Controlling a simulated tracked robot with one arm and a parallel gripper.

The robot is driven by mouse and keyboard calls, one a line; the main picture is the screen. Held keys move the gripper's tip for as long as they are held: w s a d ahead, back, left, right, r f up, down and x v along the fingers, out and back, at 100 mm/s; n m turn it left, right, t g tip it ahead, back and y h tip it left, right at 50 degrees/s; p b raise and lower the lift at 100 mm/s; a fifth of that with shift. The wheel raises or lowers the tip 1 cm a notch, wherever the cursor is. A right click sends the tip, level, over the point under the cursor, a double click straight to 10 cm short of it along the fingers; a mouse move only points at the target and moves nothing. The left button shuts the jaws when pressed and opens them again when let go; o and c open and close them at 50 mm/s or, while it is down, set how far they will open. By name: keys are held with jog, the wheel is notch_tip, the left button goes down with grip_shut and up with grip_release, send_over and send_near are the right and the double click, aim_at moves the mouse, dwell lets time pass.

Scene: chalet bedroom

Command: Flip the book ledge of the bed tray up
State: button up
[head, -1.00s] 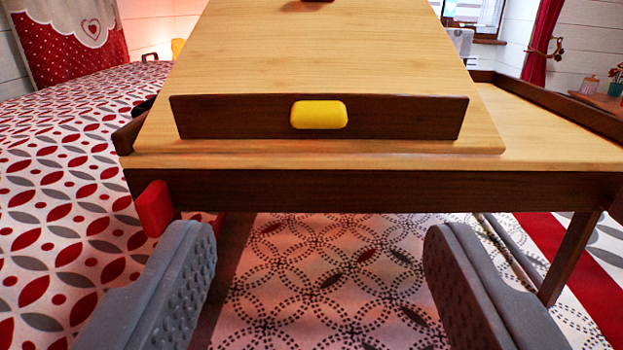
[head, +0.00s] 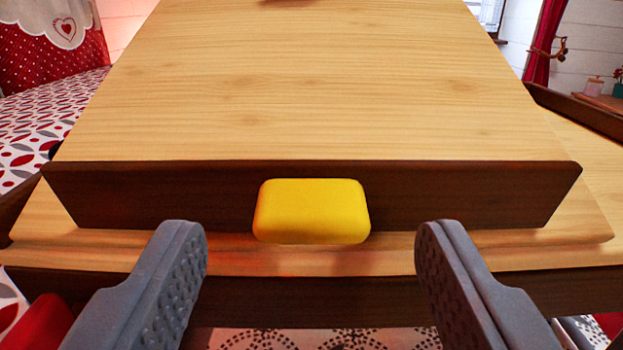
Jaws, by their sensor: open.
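The bed tray's light wood panel (head: 300,90) fills the middle of the head view and slopes up away from me. The dark book ledge (head: 150,195) stands upright across its lower edge. A yellow tab (head: 311,211) sits at the middle of the ledge, on the side facing me. My gripper (head: 312,235) is open and empty, with one grey finger on each side of the yellow tab in the picture. The fingertips are just in front of the tray's near edge, and I see no contact with the tab.
The tray's dark front rail (head: 310,300) runs below the ledge. A red piece (head: 38,322) shows at lower left. The patterned bed cover (head: 40,115) lies to the left, and a raised dark rim (head: 580,110) runs along the tray's right side.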

jog(key=shift+w, duration=0.95)
jog(key=c, duration=1)
jog(key=shift+f, duration=0.1)
jog(key=shift+s+f+t, duration=0.1)
jog(key=shift+f+t, duration=0.15)
jog(key=shift+t, duration=0.25)
jog(key=shift+s+f+t, duration=0.15)
jog(key=shift+f+t, duration=0.1)
jog(key=shift+t, duration=0.45)
jog(key=o, duration=1)
